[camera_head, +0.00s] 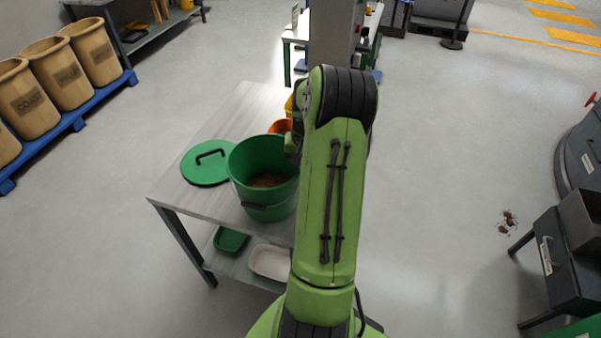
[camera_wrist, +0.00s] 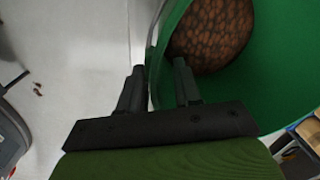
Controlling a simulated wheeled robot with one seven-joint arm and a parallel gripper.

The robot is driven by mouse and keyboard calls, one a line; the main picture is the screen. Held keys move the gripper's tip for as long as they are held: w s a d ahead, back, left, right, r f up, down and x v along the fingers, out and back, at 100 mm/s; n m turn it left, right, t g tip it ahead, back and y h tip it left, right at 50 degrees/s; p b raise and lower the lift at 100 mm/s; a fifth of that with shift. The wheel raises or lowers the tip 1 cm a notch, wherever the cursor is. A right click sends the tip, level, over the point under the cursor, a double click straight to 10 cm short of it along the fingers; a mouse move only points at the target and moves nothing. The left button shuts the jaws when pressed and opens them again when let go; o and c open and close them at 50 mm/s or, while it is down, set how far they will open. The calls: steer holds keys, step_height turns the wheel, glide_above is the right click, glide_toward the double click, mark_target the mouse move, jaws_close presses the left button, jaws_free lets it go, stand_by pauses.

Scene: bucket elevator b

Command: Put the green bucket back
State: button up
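The green bucket (camera_head: 262,180) stands upright on the grey table, near its front edge, with brown pellets inside. In the wrist view the bucket (camera_wrist: 265,90) fills the right side, and its pellets show at the top. My gripper (camera_wrist: 160,72) straddles the bucket's rim. One finger is outside the wall and the other is inside. The fingers are apart, with the rim between them; whether they press on it I cannot tell. In the head view my arm hides most of the gripper. A green lid (camera_head: 208,165) with a black handle lies left of the bucket.
The table (camera_head: 180,188) has a lower shelf with a small green tray (camera_head: 229,240) and a white tray (camera_head: 270,262). An orange container (camera_head: 280,126) is behind the bucket. Brown bins (camera_head: 60,78) stand on a blue pallet at the left.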

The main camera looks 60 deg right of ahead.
step_height(320, 180, up, 10)
steer(key=shift+s+r+p, duration=0.15)
steer(key=shift+p, duration=0.3)
steer(key=w+a+r+n+t+h, duration=0.1)
steer(key=a+r+n, duration=0.3)
steer(key=a, duration=0.6)
steer(key=w+a+r+n+h, duration=0.1)
steer(key=a+r+n, duration=0.1)
steer(key=a+r, duration=0.65)
steer(key=s+a+f+n+t, duration=0.1)
steer(key=s+a+n+t, duration=0.1)
steer(key=s+a, duration=0.3)
steer(key=s+a+f+n+t+y, duration=0.1)
steer(key=s+a+n, duration=0.2)
steer(key=s+a, duration=0.3)
steer(key=a, duration=0.5)
steer(key=shift+a+f+n+t, duration=0.2)
steer(key=shift+f+n+t, duration=0.15)
steer(key=shift+n+t, duration=0.05)
steer(key=shift+d, duration=0.1)
